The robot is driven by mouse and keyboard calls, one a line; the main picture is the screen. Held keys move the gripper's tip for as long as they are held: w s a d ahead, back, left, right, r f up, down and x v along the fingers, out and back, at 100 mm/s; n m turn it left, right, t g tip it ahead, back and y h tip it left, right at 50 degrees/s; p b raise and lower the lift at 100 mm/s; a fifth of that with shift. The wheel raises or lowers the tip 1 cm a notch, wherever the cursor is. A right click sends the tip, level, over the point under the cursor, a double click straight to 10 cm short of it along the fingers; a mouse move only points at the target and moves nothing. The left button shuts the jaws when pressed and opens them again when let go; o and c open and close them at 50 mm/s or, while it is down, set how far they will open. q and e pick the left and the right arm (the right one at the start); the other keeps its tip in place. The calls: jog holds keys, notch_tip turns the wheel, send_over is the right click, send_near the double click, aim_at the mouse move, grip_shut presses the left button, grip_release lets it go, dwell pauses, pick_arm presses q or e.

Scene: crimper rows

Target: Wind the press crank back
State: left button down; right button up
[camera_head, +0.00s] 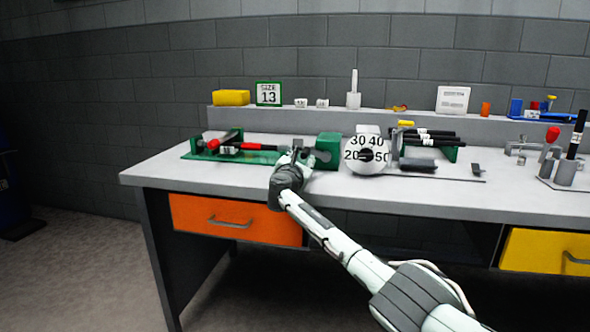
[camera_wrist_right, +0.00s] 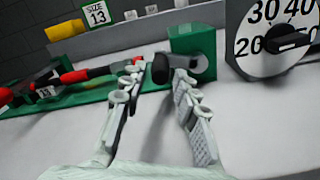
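The press is a green block (camera_wrist_right: 192,42) with a round grey boss on its face, at the far end of a green base (camera_wrist_right: 75,100). A black crank knob (camera_wrist_right: 161,69) stands out in front of the block. My right gripper (camera_wrist_right: 160,80) is open, with its fingertips on either side of the knob in the wrist view; I cannot tell if they touch it. In the head view my right gripper (camera_head: 294,160) reaches over the bench beside the green block (camera_head: 328,150), hiding part of the crank. My left gripper is not in view.
A white dial (camera_head: 367,155) with numbers stands right of the press. A red-handled tool (camera_head: 226,142) lies on the green base to the left. A rack of black-handled tools (camera_head: 430,137) is further right. The bench top (camera_head: 165,170) is clear at the front left.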

jog(key=v, duration=0.9)
jog(key=shift+s, duration=0.4)
